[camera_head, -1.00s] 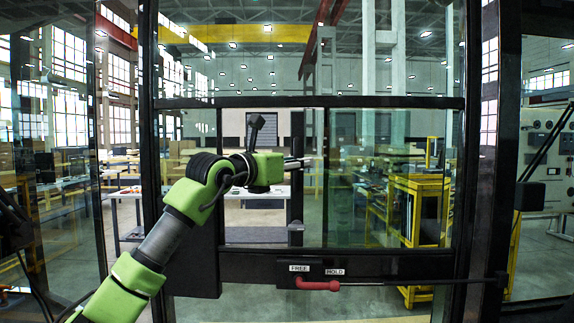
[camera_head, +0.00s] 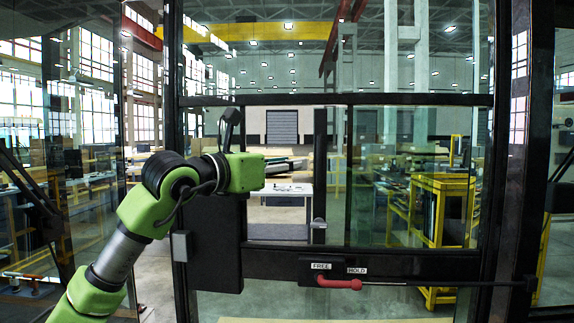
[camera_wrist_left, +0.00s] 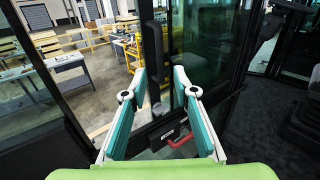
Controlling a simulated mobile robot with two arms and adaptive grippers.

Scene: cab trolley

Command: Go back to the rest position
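My left gripper (camera_head: 285,164) is at the end of the green and grey arm, in front of the cab window in the head view. Its fingers are seen nearly edge-on there. In the left wrist view the two teal fingers (camera_wrist_left: 160,77) stand apart with nothing between them. Behind them are the window's dark upright bar (camera_wrist_left: 153,55) and the red lever (camera_wrist_left: 181,140). The head view shows the lever (camera_head: 338,283) below the FREE and HOLD labels, under the gripper and apart from it. My right gripper is not in view.
The black window frame (camera_head: 400,101) and the dark post (camera_head: 172,70) stand close around the arm. A grey block (camera_head: 180,246) sticks out by the post. Beyond the glass are a yellow rack (camera_head: 443,185) and a white table (camera_head: 283,189).

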